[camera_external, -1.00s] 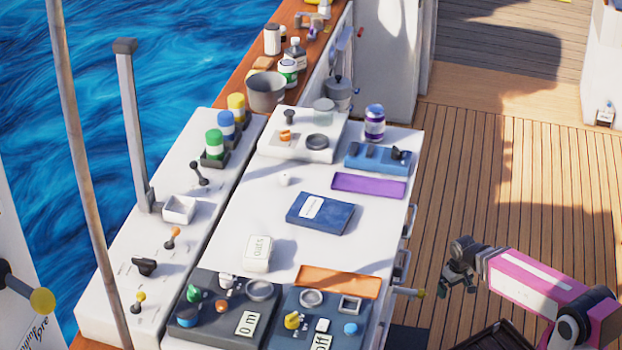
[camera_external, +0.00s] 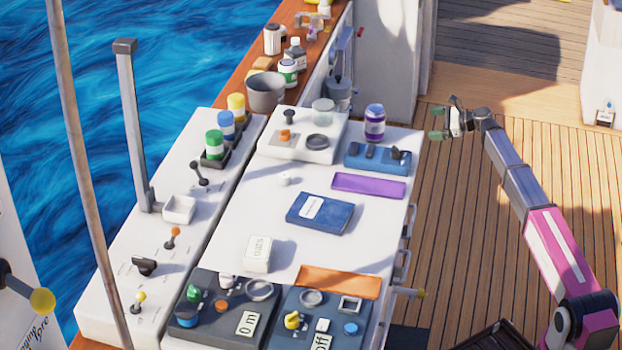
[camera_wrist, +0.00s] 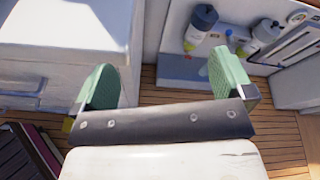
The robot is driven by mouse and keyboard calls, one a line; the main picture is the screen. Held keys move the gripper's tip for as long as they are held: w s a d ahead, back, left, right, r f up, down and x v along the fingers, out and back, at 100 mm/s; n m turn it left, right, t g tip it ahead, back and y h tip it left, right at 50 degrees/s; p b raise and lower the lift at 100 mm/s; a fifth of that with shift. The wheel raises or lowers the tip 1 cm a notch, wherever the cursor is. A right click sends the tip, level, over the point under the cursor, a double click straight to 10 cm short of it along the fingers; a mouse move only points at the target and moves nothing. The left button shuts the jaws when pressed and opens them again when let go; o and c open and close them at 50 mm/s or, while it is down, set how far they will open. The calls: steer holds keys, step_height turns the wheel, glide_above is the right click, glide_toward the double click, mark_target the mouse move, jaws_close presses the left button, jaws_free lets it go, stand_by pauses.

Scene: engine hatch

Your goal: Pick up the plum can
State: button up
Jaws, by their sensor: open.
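The plum can (camera_external: 375,122), a purple jar with a pale label band, stands upright at the far right end of the white counter (camera_external: 262,205), behind a blue switch block (camera_external: 378,158). My gripper (camera_external: 441,118) is open and empty, to the right of the can with a clear gap between them, over the deck side. In the wrist view, my gripper's two green fingers (camera_wrist: 167,82) are spread wide with nothing between them. I cannot make out the can in the wrist view.
A white raised panel (camera_external: 300,140) with a glass jar (camera_external: 323,111) is left of the can. A purple mat (camera_external: 369,186) and a blue book (camera_external: 320,213) lie nearer. Wooden deck (camera_external: 490,230) is open to the right. Bottles (camera_wrist: 200,28) show in the wrist view.

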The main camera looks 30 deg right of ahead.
step_height(320, 180, up, 3)
steer(key=w, duration=0.2)
steer(key=g+y, duration=0.2)
steer(key=y, duration=0.4)
glide_toward(375, 119)
steer(key=w+d, duration=0.1)
steer(key=w+d+f, duration=0.1)
steer(key=d, duration=0.1)
steer(key=shift+w+d+f, duration=0.1)
steer(key=shift+w+f, duration=0.2)
steer(key=shift+w, duration=0.1)
steer(key=shift+a, duration=0.3)
steer(key=x, duration=0.5)
steer(key=shift+f+x, duration=0.15)
steer(key=shift+x, duration=1.25)
steer(key=shift+f+x, duration=0.1)
steer(key=shift+x, duration=1.3)
steer(key=shift+s, duration=0.2)
steer(key=c, duration=1.2)
